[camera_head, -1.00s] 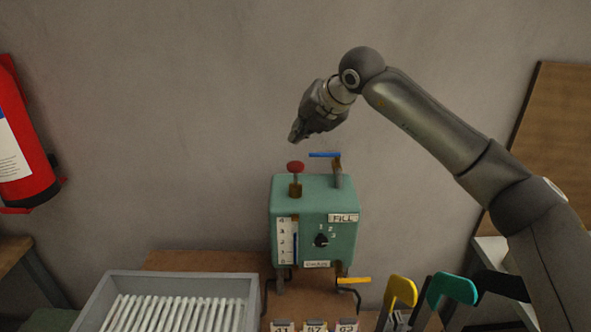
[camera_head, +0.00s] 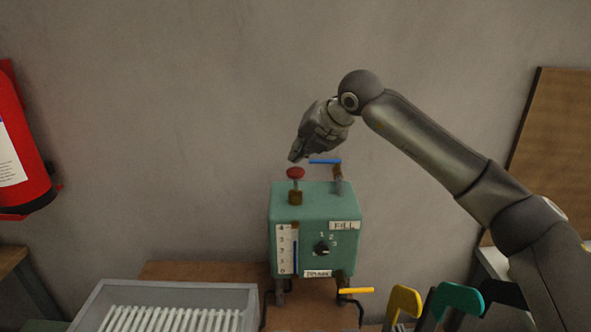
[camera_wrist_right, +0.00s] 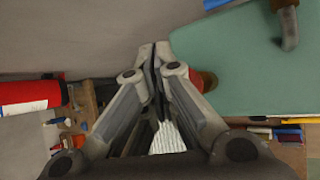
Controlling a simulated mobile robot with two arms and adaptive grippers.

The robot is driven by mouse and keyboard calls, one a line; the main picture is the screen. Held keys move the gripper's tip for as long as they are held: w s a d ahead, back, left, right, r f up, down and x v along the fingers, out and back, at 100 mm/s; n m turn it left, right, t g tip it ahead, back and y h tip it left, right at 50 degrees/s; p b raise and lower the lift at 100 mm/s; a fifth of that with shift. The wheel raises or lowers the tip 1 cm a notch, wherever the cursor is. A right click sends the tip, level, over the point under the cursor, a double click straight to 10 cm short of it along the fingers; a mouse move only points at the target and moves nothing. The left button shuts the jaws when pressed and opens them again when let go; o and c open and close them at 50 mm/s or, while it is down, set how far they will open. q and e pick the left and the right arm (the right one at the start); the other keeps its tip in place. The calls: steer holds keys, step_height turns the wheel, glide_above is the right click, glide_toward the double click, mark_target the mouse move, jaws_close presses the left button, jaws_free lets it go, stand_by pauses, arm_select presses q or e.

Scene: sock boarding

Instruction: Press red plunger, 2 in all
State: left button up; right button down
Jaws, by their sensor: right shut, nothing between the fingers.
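The red plunger (camera_head: 295,173) stands upright on top of the green box (camera_head: 285,214), at its left side. My right gripper (camera_head: 293,158) is shut and empty, with its fingertips just above the red knob in the head view; I cannot tell whether they touch. In the right wrist view the closed fingertips (camera_wrist_right: 154,50) cover most of the plunger, and a bit of its red knob (camera_wrist_right: 209,82) shows beside the right finger. The box front has a level gauge (camera_head: 284,249) and a black dial (camera_head: 321,248). My left gripper is not in view.
A blue-handled lever (camera_head: 325,161) stands on the box right of the plunger. A yellow-handled valve (camera_head: 356,291) sits low on the right. A grey bin (camera_head: 92,309) of white rods is at front left. A fire extinguisher (camera_head: 20,160) hangs on the left wall.

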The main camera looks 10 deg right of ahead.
steer(key=shift+f, duration=0.1)
stand_by(0.7)
steer(key=shift+f+b, duration=0.35)
steer(key=shift+b, duration=0.25)
steer(key=shift+f+b, duration=1.5)
steer(key=shift+f, duration=0.2)
stand_by(1.2)
steer(key=shift+r, duration=0.15)
steer(key=shift+r+p, duration=1.1)
steer(key=shift+r, duration=0.9)
steer(key=shift+r+p, duration=1.5)
steer(key=shift+r, duration=1)
